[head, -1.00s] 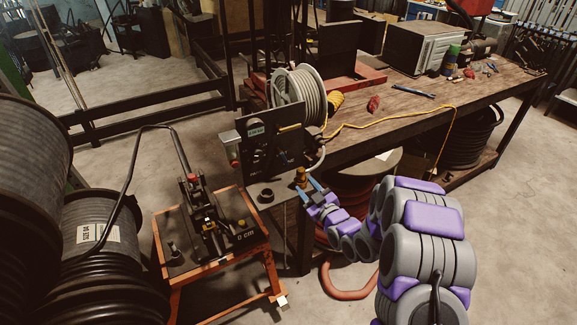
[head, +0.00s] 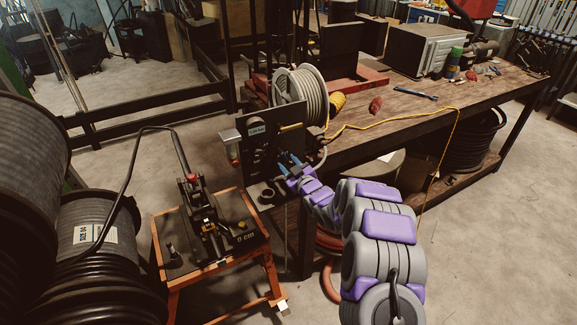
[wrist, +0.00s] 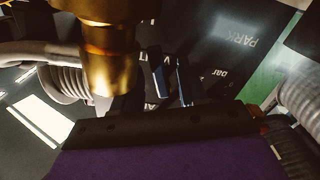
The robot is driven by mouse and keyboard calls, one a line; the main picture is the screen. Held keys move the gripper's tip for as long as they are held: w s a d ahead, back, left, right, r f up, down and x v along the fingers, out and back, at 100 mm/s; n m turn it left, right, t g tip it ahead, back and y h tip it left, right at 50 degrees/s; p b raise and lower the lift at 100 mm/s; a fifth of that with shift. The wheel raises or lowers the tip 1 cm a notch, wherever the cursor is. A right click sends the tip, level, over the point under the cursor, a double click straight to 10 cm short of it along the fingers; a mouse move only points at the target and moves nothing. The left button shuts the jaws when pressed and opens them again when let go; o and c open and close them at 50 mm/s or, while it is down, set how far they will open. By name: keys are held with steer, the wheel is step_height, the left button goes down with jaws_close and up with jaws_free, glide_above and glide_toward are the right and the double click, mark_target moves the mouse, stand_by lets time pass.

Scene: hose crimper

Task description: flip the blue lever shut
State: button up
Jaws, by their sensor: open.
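My gripper (head: 287,163) is open, with its blue fingers in front of the lower right of the black gauge panel (head: 240,150). In the wrist view, two slim dark-blue fingers (wrist: 171,80) point at the panel (wrist: 215,35), which bears the words "PARK" and "bar". A brass fitting (wrist: 110,60) stands close at the upper left there. In the head view my gripper and arm cover the spot around that fitting. I cannot pick out a separate blue lever from the blue fingers in either view. I cannot tell whether the fingers touch anything.
A wooden workbench (head: 390,120) stands behind my arm, with a hose reel (head: 299,94) and a yellow cord (head: 400,113) on it. An orange-framed stand (head: 168,240) with a black pump (head: 205,220) is at left. Large black hose reels (head: 95,215) fill the left edge.

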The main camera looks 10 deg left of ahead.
steer(key=shift+w, duration=0.1)
jaws_close()
stand_by(0.4)
steer(key=shift+n, duration=0.3)
steer(key=n, duration=0.2)
steer(key=shift+w+d+r+n, duration=0.2)
steer(key=shift+d+n, duration=0.1)
steer(key=shift+n, duration=0.1)
steer(key=n+b, duration=0.1)
steer(key=n, duration=0.1)
steer(key=r+n+b, duration=0.1)
steer(key=n, duration=0.1)
steer(key=d+n+b, duration=0.1)
steer(key=n, duration=0.2)
steer(key=shift+w+r, duration=0.2)
steer(key=shift+w, duration=0.05)
steer(key=shift+a+r+n, duration=0.1)
steer(key=shift+r+n, duration=0.05)
steer(key=shift+n, duration=0.65)
steer(key=shift+r+n, duration=0.15)
steer(key=shift+n, duration=0.65)
